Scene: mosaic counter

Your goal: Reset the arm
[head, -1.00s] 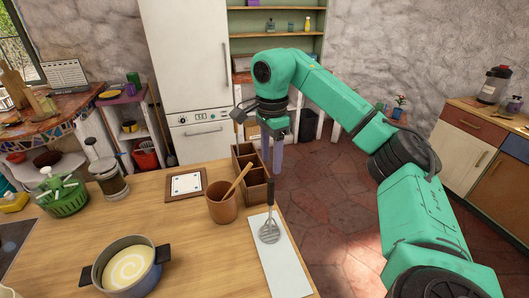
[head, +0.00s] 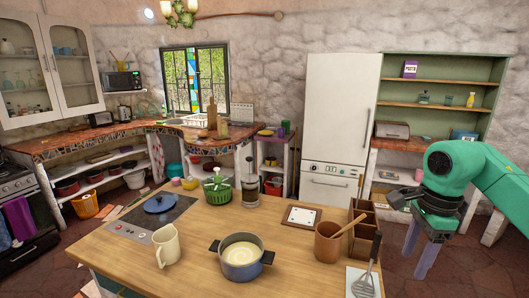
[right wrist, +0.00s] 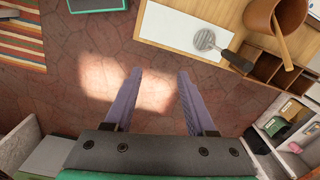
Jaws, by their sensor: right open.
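My right arm is green and comes in from the right in the head view. Its gripper (head: 424,250) hangs fingers-down off the right end of the wooden counter. The right wrist view shows its two purple fingers (right wrist: 156,88) apart, with only the red tiled floor between and beyond them. The gripper is open, empty and touches nothing. My left gripper is not in view.
On the counter (head: 180,262), a slotted spatula (head: 364,284) lies on a white board near the right end, beside a brown crock (head: 328,242) and a wooden compartment box (head: 366,212). A blue pot (head: 242,262) and cream pitcher (head: 165,246) stand further left.

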